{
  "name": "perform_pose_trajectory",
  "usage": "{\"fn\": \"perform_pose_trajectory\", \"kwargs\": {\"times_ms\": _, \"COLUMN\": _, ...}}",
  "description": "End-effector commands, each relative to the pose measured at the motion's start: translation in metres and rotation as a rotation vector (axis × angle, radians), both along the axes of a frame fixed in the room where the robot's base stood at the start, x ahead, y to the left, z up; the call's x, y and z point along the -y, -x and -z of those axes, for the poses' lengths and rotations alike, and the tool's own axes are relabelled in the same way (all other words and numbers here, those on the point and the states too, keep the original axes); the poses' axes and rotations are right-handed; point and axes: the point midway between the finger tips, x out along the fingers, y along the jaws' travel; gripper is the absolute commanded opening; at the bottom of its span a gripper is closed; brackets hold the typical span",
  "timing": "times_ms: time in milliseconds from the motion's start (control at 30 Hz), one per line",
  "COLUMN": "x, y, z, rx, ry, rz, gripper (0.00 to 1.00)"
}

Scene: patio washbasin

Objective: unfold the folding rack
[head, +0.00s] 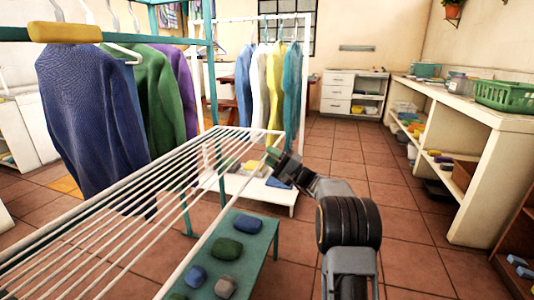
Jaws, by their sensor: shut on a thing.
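The folding rack (150,197) is a white frame with several thin parallel bars. It reaches from the lower left up to the middle of the head view and looks spread out roughly flat. My gripper (274,157) is at its far right corner, shut on the rack's edge near a small green part. My arm partly hides the contact, and the fingertips are small in the picture. The rack's near end runs out of view at the lower left.
A teal bench (247,225) with several coloured stones stands below the rack. Clothes rails with a blue sweater (90,110) and other garments stand left and behind. A white shelf unit (480,130) lines the right wall. The tiled floor between is clear.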

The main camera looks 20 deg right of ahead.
Motion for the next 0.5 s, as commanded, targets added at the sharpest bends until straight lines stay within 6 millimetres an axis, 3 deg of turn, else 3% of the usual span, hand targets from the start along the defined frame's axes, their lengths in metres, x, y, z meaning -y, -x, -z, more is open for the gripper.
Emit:
{"fn": "perform_pose_trajectory", "kwargs": {"times_ms": 200, "x": 0.037, "y": 0.025, "z": 0.018, "rx": -0.001, "ry": -0.006, "rz": 0.012, "gripper": 0.2}}
{"fn": "perform_pose_trajectory", "kwargs": {"times_ms": 500, "x": 0.071, "y": 0.053, "z": 0.045, "rx": -0.001, "ry": -0.003, "rz": 0.005, "gripper": 0.2}}
